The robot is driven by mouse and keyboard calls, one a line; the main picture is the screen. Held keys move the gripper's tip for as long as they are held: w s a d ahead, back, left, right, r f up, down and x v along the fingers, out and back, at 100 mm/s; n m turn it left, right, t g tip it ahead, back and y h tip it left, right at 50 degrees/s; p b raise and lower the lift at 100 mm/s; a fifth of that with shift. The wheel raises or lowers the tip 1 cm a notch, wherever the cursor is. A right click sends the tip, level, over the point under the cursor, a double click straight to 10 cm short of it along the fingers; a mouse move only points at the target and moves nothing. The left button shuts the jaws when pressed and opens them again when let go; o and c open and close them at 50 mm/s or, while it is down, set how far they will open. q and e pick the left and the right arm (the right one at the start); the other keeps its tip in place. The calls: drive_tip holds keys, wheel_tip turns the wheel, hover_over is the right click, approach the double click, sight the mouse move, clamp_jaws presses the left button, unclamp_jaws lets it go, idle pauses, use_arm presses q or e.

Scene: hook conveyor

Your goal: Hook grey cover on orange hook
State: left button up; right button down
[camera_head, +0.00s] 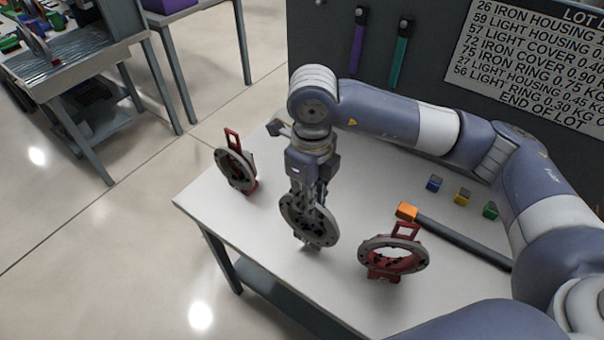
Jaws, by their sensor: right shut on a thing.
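My right gripper (314,198) points down over the white table and is shut on the grey cover (316,234), a dark grey round disc with holes. The cover is held upright, and its lower edge is close to the tabletop; I cannot tell if it touches. The gripper's fingers hide part of its upper side. An orange block (406,211) sits at the end of a dark bar to the right of the cover, apart from it. I cannot make out a hook shape on it. My left gripper is not in view.
On the table (205,195), a red-and-grey ring part (237,168) stands left of my gripper, another (394,258) to the right. Blue (434,183), yellow (463,196) and green (490,210) blocks lie behind the dark bar (465,242). A dark panel (425,45) rises behind.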

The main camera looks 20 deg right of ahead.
drive_tip(key=w+f+p, duration=0.3)
drive_tip(key=w, duration=0.4)
drive_tip(key=shift+w+d+f, duration=0.2)
drive_tip(key=shift+d+f, duration=0.15)
idle(0.4)
drive_tip(key=shift+f, duration=0.3)
drive_tip(key=c, duration=1.4)
unclamp_jaws()
drive_tip(key=shift+r, duration=0.1)
